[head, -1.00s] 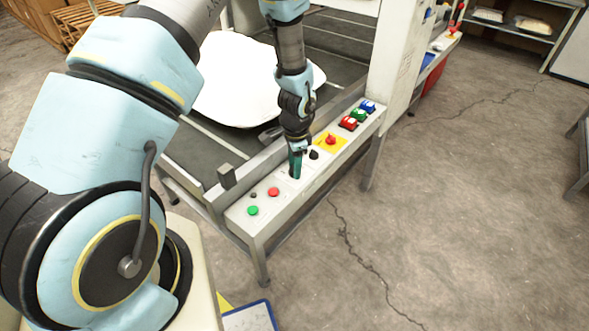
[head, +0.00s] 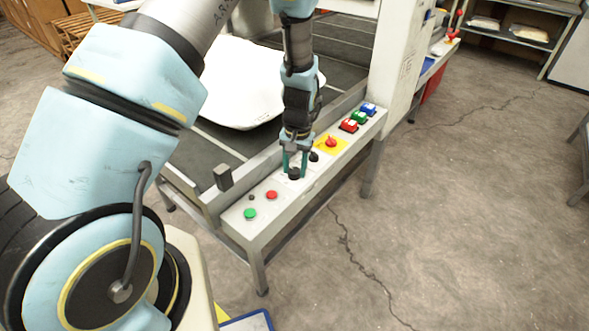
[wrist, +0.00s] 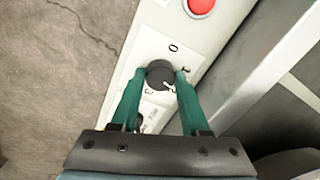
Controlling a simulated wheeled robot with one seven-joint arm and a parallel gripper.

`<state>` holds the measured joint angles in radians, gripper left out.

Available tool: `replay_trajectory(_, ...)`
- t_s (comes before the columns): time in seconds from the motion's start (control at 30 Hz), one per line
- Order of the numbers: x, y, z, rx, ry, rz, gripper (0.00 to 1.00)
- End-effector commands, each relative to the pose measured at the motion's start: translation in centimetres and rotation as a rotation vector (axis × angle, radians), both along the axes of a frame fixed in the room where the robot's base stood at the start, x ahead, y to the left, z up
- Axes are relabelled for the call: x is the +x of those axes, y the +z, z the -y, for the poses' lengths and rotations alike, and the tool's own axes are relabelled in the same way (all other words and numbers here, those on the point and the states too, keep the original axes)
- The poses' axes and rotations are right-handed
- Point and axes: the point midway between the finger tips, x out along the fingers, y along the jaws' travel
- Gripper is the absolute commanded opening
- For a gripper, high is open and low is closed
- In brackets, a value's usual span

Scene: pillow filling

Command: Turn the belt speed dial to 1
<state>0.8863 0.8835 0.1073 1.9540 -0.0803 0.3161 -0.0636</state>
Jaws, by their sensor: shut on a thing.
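A round black dial (head: 294,174) sits on the pale control panel (head: 238,222). In the wrist view the dial (wrist: 158,73) lies between the two green fingers of my gripper (wrist: 159,80), which are shut on its sides. My gripper (head: 295,163) points down at the panel in the head view. A white pointer mark shows at the dial's lower right edge in the wrist view. A "0" is printed above the dial there; other marks around it are partly hidden by the fingers and too small to read surely.
A second black knob (head: 314,157), a red emergency button on yellow (head: 331,142) and red, green and blue switches (head: 359,116) lie farther along the panel. Green (head: 250,213) and red (head: 271,195) buttons are nearer. A white pillow (head: 240,85) lies on the conveyor behind.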

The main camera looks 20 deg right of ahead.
Motion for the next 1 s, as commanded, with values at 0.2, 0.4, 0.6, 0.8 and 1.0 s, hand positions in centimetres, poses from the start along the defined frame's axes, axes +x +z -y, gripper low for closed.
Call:
replay_trajectory(0.2, 0.06, 0.00, 0.11, -0.001, 0.203, 0.001, 0.00)
replay_trajectory(0.4, 0.07, 0.04, 0.11, 0.000, 0.386, 0.000, 0.00)
replay_trajectory(0.6, 0.12, 0.08, 0.13, -0.001, 0.538, 0.002, 0.00)
replay_trajectory(0.8, 0.11, 0.08, 0.16, -0.001, 0.645, 0.000, 0.00)
replay_trajectory(1.0, 0.16, 0.07, 0.13, -0.001, 0.705, 0.001, 0.00)
